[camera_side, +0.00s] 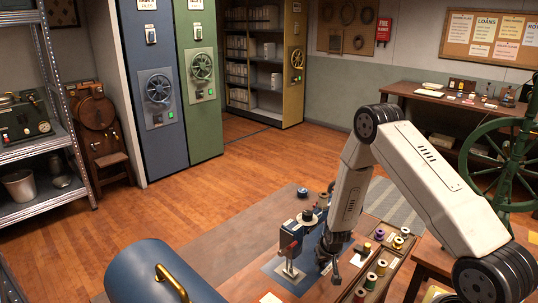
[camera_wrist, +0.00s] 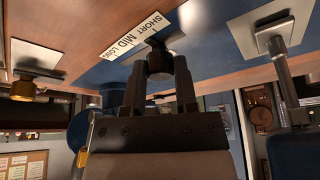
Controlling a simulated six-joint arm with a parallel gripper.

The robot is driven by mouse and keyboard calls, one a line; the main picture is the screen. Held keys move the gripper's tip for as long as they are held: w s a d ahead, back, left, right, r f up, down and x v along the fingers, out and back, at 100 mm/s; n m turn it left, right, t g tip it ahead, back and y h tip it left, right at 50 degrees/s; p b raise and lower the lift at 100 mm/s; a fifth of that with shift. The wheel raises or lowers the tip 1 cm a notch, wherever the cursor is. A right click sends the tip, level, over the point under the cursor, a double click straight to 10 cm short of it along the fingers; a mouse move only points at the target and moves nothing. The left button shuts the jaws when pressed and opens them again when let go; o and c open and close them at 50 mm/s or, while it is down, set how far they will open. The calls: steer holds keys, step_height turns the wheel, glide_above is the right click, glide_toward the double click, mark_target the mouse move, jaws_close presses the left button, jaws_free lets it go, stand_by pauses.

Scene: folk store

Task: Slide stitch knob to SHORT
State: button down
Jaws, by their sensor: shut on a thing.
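The stitch knob (camera_wrist: 159,64) is a dark round knob on a short stem, seen close up in the wrist view. Its stem meets the blue surface beside a white label strip (camera_wrist: 140,34) that reads SHORT, MID and LONG. The stem stands beside the MID to SHORT part of the strip; its exact setting is hard to tell at this slant. My gripper (camera_wrist: 160,76) is shut on the knob, one finger on each side. In the side view my gripper (camera_side: 328,266) reaches down beside the sewing machine (camera_side: 290,246); the knob cannot be made out there.
Several thread spools (camera_side: 381,267) stand in a wooden tray to the right of my gripper. A blue rounded case with a brass handle (camera_side: 172,281) is at the front left. A metal post on a plate (camera_wrist: 277,50) stands right of the knob in the wrist view.

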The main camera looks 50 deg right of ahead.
steer(key=shift+a, duration=0.85)
steer(key=shift+c, duration=2)
jaws_free()
steer(key=shift+r, duration=0.1)
steer(key=v, duration=0.7)
steer(key=shift+s+r, duration=0.2)
steer(key=shift+r, duration=0.1)
steer(key=shift+a, duration=0.2)
steer(key=s+a+r+n+y, duration=0.1)
steer(key=s+a+r+n, duration=0.2)
steer(key=a+r, duration=0.4)
steer(key=s+a+r+n+g+y, duration=0.1)
steer(key=s+a+r+n, duration=0.2)
steer(key=s+a+r, duration=0.2)
steer(key=a+r, duration=0.3)
steer(key=r, duration=0.1)
steer(key=shift+n, duration=0.4)
